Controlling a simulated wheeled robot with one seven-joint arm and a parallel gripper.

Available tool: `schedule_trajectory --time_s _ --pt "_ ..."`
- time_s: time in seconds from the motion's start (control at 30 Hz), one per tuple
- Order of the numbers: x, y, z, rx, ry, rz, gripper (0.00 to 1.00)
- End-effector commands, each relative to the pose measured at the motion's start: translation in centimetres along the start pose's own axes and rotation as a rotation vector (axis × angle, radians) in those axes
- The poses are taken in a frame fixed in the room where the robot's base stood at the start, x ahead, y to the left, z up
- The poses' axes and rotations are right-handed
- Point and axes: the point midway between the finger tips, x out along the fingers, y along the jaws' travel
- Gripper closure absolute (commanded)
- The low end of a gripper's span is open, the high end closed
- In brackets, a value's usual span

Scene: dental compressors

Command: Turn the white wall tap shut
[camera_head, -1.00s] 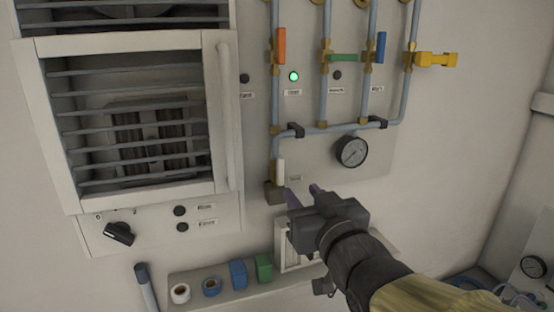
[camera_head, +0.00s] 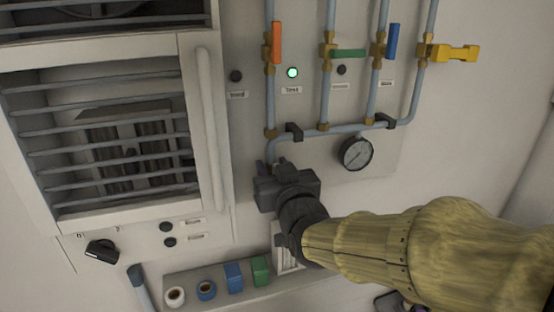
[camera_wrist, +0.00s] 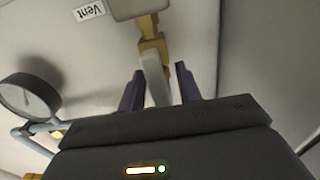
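The white tap's lever (camera_wrist: 155,80) points from its brass valve body (camera_wrist: 150,38) down the wrist view, between my two purple fingers. My gripper (camera_wrist: 159,76) is open, with one finger on each side of the lever. A small gap shows on the right; I cannot tell whether the left finger touches the lever. In the head view my gripper (camera_head: 280,166) is at the lower end of the left pipe and hides the tap.
Orange (camera_head: 277,42), green (camera_head: 348,53), blue (camera_head: 392,41) and yellow (camera_head: 455,52) taps sit higher on the panel. A pressure gauge (camera_head: 355,153) is to the right. A louvred cabinet (camera_head: 110,140) stands left. Below is a shelf (camera_head: 219,295) with tape rolls and small boxes.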

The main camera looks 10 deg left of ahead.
Motion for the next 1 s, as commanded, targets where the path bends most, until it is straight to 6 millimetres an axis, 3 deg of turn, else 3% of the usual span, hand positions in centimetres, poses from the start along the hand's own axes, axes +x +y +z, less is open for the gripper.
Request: schedule_trajectory --time_s 0.23,0.4,1.0 --pt "0.02 -0.01 0.02 0.000 0.000 0.000 0.67" --pt "0.01 0.00 0.03 0.000 0.000 0.000 1.00" --pt "0.00 0.43 0.45 0.100 0.003 0.002 1.00"
